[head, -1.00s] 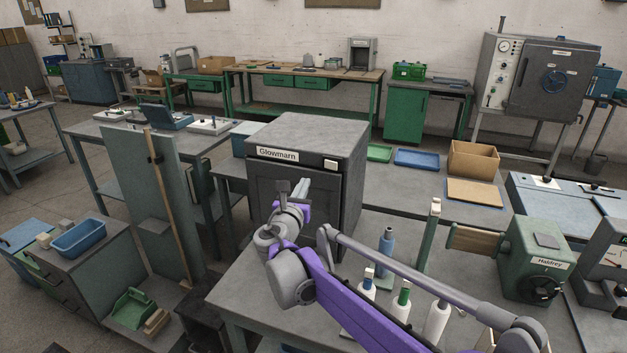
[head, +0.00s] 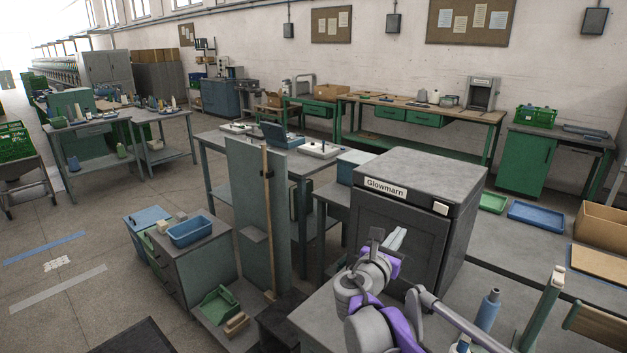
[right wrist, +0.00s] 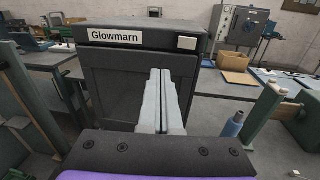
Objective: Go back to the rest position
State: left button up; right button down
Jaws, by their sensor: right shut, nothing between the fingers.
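My right gripper (head: 397,238) is in front of the dark grey Glowmarn cabinet (head: 404,235) in the head view, above the near table. In the right wrist view its two fingers (right wrist: 160,72) lie together with nothing between them, pointing at the front of the cabinet. The cabinet's door is closed. I cannot tell the exact gap between the fingertips and the door. My left gripper is in neither view.
A blue bottle (head: 488,309) stands on the table right of my right arm. A green upright post (head: 541,308) is farther right. Left of the cabinet are a tall grey-green panel (head: 252,205) and a drawer unit with a blue bin (head: 192,231). Open floor (head: 70,250) lies far left.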

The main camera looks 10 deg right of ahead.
jog(key=s+f+m+g+y, duration=0.3)
jog(key=s+f+m, duration=0.45)
jog(key=s, duration=0.25)
jog(key=s+f+m+g+y, duration=0.2)
jog(key=s+f+m+g, duration=0.1)
jog(key=s+f+m, duration=0.45)
jog(key=s+a+f+m+g+y, duration=0.1)
jog(key=s+a+f+m+y, duration=0.2)
jog(key=s+a+f+m, duration=0.2)
jog(key=s+a+f+m+y, duration=0.4)
jog(key=s+a+m, duration=0.2)
jog(key=s, duration=0.4)
jog(key=shift+s+f+m+g, duration=0.2)
jog(key=shift+f+m+g, duration=0.2)
jog(key=shift+m, duration=0.2)
jog(key=shift+d, duration=0.1)
